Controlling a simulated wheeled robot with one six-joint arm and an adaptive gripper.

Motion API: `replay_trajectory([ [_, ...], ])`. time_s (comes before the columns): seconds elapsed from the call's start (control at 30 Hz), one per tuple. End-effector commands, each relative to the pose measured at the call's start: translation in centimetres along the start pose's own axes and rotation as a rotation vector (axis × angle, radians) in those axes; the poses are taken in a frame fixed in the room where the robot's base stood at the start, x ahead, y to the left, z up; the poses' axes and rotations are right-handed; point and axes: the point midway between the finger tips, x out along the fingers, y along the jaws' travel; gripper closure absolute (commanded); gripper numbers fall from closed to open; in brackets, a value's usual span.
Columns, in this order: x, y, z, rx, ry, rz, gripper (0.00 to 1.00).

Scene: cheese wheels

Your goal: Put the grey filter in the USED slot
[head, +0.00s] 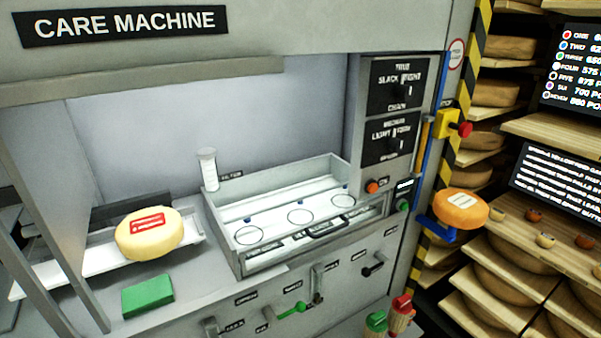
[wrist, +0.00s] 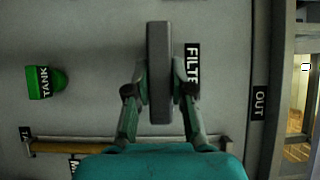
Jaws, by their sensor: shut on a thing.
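In the wrist view, my gripper (wrist: 159,88) is shut on a grey, upright bar-like piece (wrist: 158,45), which I take to be the grey filter. One finger presses on each side of it. My gripper and the filter do not show in the head view. I can read no USED label in either view.
In the wrist view, a green TANK knob (wrist: 45,80) is at left, a rod (wrist: 80,147) below and an OUT label (wrist: 259,103) at right. The head view shows the care machine with a tray (head: 245,260), a yellow cheese (head: 149,234) and a green block (head: 147,296).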

Motion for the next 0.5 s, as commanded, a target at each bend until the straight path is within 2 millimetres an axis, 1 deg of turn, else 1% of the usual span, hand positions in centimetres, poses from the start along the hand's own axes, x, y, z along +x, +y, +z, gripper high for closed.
replay_trajectory([
  [0.5,-1.12,-0.01,0.76,0.0,0.0,0.0,1.0],
])
